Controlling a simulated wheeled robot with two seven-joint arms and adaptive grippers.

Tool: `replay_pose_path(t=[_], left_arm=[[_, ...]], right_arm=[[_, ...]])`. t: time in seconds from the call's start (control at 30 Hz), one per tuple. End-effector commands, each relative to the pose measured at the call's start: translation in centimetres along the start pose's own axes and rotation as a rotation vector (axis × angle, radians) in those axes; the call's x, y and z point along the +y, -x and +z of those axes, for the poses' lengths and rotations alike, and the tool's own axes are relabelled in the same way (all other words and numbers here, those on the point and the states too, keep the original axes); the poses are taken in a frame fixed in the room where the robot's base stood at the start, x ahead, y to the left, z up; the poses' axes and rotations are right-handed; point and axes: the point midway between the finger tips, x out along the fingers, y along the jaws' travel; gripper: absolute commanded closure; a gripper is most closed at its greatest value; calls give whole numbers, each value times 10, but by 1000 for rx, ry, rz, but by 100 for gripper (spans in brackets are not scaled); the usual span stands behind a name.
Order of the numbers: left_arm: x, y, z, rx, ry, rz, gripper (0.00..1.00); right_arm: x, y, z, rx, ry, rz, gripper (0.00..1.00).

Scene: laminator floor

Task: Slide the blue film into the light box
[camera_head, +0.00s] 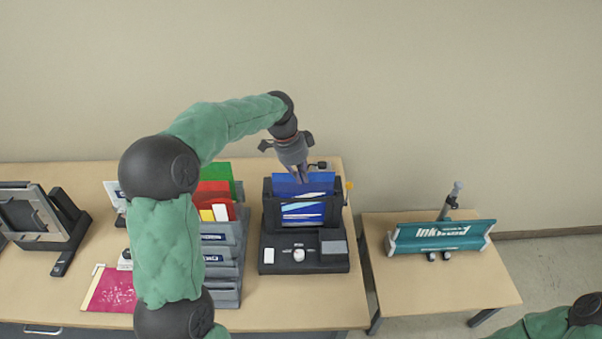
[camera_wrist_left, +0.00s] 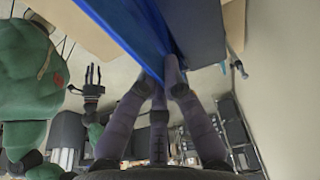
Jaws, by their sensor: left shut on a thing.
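The blue film (camera_head: 318,182) stands upright at the top of the black light box (camera_head: 268,222), with its upper part showing above the frame. A blue and white picture shows in the box's front window. My left gripper (camera_head: 301,179) reaches down from above and is shut on the film's top edge. In the left wrist view the film (camera_wrist_left: 128,25) is a blue sheet running between the fingertips (camera_wrist_left: 166,80). How deep the film sits is hidden by the box's front. My right gripper is out of view; only part of my right arm shows at the lower right.
A grey sorter (camera_head: 222,255) with red, green and yellow sheets stands left of the box. A pink sheet (camera_head: 110,290) and a tilted frame (camera_head: 28,212) lie further left. A teal banner (camera_head: 441,236) is on the right table (camera_head: 440,287). The wall is close behind.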

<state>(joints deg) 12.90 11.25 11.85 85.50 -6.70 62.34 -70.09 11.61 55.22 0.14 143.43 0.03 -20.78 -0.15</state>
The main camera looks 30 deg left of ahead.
Motion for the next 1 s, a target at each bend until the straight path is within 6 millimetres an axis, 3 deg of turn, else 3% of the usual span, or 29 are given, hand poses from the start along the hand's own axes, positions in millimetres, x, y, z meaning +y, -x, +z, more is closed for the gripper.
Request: replay_pose_path(t=[0.3, 0.67, 0.7, 0.8, 1.0], left_arm=[[0, -19, 5, 0, 0, 0, 100], [0, -21, 5, 0, 0, -1, 100], [0, -21, 5, 0, 0, -1, 86], [0, -21, 5, 0, 0, -1, 64], [0, -21, 5, 0, 0, -1, 64]], right_arm=[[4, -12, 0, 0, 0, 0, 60], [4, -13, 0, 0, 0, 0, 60], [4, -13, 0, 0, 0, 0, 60], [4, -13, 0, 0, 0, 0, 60], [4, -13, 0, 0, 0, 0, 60]])
